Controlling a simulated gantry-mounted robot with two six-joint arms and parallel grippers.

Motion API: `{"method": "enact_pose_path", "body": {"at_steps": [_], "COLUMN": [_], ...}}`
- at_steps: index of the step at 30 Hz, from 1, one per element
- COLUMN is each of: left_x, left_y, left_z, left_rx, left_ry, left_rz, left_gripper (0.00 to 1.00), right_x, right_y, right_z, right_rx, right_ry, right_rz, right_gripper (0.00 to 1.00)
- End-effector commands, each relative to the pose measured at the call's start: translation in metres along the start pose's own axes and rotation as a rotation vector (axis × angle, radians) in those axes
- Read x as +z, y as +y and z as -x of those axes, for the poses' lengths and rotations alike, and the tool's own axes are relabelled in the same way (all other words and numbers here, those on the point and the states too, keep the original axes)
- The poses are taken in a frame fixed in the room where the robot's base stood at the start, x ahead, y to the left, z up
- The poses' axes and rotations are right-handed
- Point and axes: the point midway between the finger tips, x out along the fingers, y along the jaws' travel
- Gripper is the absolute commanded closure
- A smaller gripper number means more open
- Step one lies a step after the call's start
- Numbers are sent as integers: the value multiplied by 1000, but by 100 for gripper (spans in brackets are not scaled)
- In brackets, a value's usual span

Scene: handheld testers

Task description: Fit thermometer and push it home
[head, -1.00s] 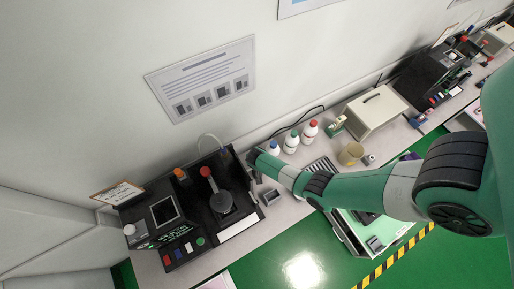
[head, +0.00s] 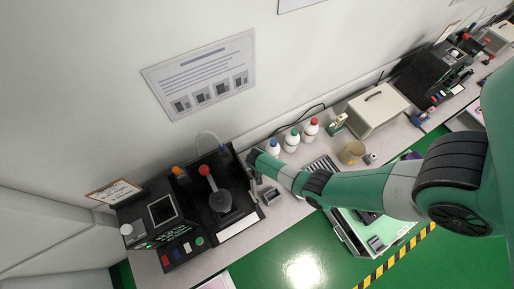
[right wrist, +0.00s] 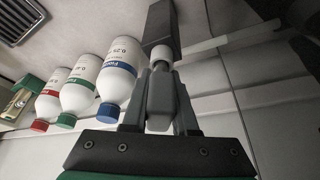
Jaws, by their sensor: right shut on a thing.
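My right gripper (right wrist: 160,88) is shut on a small grey piece with a white rounded end (right wrist: 162,54), which I take to be the thermometer. The white end is at the lower end of a dark grey post (right wrist: 162,22) in the right wrist view. I cannot tell how far it is inside the post. In the head view the post (head: 227,154) stands at the back right of the black tester (head: 213,222). My right gripper (head: 253,159) is just right of the post there, and the held piece is too small to make out. My left gripper is out of view.
Bottles with blue (head: 274,146), green (head: 292,139) and red (head: 311,128) caps stand close beside my right gripper. A thin pale tube (head: 207,134) arches over the tester. A small grey tray (head: 271,196) lies right of it. A beige box (head: 375,110) stands farther right.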

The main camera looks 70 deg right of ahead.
Motion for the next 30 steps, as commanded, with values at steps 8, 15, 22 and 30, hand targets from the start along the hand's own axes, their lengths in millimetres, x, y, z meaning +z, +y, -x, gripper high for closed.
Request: {"method": "enact_pose_path", "body": {"at_steps": [8, 15, 22, 30], "left_x": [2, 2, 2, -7], "left_y": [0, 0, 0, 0], "left_z": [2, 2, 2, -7], "left_rx": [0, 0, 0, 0], "left_ry": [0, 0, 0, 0], "left_rz": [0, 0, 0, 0], "left_gripper": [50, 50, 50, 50], "right_x": [2, 2, 2, 0], "right_y": [0, 0, 0, -1], "right_z": [-4, -4, -4, 13], "right_rx": [-1, 0, 0, -2], "right_ry": [0, 0, 0, 1], "right_rz": [0, 0, 0, 0], "right_gripper": [100, 52, 38, 38]}}
